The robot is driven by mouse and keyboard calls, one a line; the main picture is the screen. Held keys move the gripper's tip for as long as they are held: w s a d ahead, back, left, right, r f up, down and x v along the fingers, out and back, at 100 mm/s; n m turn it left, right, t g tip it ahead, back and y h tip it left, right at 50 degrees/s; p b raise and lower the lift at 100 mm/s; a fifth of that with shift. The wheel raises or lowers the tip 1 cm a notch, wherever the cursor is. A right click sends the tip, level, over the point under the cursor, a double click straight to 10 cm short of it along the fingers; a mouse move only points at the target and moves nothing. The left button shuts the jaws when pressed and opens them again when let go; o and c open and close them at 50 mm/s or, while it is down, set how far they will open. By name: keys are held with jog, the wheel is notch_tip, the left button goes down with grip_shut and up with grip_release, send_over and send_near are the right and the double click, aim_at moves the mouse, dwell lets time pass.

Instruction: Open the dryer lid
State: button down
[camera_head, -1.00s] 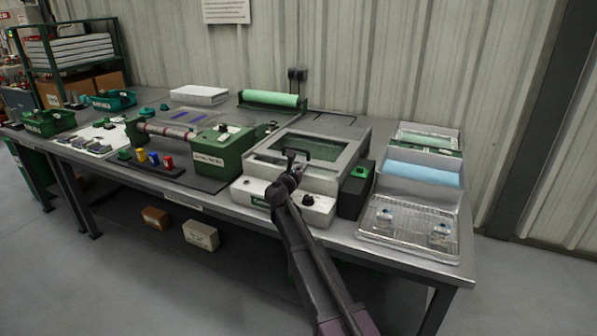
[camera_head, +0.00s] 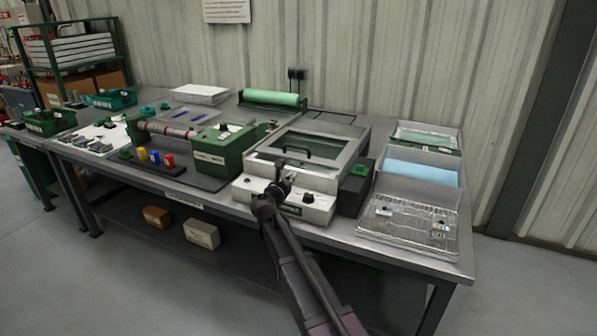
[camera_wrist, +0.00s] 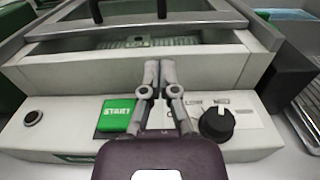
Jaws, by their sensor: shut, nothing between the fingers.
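The dryer (camera_head: 285,206) is a white box with a green START button (camera_wrist: 118,115) and a black knob (camera_wrist: 217,124) on its front panel. Its lid (camera_head: 261,157) is a grey frame with a window and a black handle (camera_head: 297,150). In the wrist view, a gap with a greenish printed item (camera_wrist: 140,42) inside shows below the lid's front edge (camera_wrist: 135,26), so the lid looks slightly raised. My gripper (camera_head: 286,178) is shut and empty, in front of the dryer. In the wrist view its fingertips (camera_wrist: 160,64) are together, below and apart from the handle.
A dark box with a green top (camera_head: 360,171) stands right of the dryer. Further right are trays, one with a blue sheet (camera_head: 420,172), and a wire rack (camera_head: 405,228). A green roller machine (camera_head: 222,148) is at the left. A wall (camera_head: 380,60) stands behind the table.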

jog(key=v, duration=0.6)
jog(key=shift+s, duration=0.25)
